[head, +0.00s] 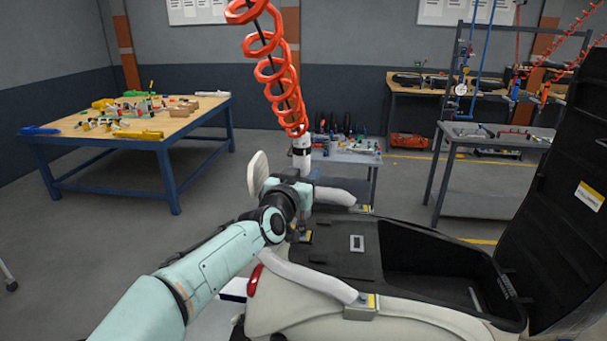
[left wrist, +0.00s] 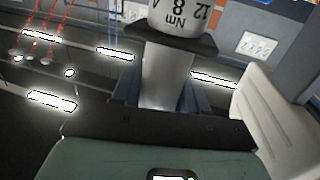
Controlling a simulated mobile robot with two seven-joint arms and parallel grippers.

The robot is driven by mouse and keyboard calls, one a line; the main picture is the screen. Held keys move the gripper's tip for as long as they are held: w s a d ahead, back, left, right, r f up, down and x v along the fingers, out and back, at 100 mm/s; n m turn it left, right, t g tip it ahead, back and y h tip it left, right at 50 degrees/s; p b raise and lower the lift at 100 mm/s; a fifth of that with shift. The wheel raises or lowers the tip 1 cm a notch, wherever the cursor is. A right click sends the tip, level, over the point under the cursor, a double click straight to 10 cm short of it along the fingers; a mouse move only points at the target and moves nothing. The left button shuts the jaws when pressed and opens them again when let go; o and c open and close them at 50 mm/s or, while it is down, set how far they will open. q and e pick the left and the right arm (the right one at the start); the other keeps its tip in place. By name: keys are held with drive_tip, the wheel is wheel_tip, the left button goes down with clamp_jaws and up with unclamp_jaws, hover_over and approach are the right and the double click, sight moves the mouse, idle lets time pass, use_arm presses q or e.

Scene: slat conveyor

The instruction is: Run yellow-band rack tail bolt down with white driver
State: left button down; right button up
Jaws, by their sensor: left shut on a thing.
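The white driver (head: 301,155) hangs upright on a red coiled hose. My left gripper (head: 303,187) is shut on the driver's body. In the left wrist view the driver (left wrist: 180,14) shows printed figures, "8" and "Nm", and sits between the fingers of my left gripper (left wrist: 166,90). Below the gripper, the driver's lower end comes down close to a small yellow-marked bracket (head: 307,237) at the tail of a cream scooter body. I cannot tell whether its tip touches a bolt. A pale rack rail (head: 310,278) ends at another yellow-marked bracket (head: 372,300). My right gripper is not in view.
The scooter's black storage well (head: 430,262) is open, its tall black lid (head: 560,200) raised at right. A second pale rail (head: 335,196) lies behind the gripper. A grey cart (head: 345,157) with small items stands behind. A wooden-topped table (head: 170,122) is at left.

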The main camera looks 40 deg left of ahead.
use_arm(q)
drive_tip(key=shift+f, duration=0.35)
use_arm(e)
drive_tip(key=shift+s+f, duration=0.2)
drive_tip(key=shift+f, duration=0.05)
use_arm(q)
drive_tip(key=shift+f, duration=0.1)
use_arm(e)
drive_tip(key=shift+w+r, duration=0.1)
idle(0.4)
use_arm(q)
drive_tip(key=shift+f, duration=0.25)
idle(0.4)
drive_tip(key=shift+r, duration=0.4)
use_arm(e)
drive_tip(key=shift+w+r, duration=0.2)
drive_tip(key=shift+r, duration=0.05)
use_arm(q)
drive_tip(key=shift+w+p, duration=0.1)
drive_tip(key=shift+p, duration=0.4)
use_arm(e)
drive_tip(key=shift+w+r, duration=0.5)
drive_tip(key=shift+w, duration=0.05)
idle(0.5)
use_arm(q)
drive_tip(key=shift+r+p, duration=0.45)
drive_tip(key=shift+r, duration=0.2)
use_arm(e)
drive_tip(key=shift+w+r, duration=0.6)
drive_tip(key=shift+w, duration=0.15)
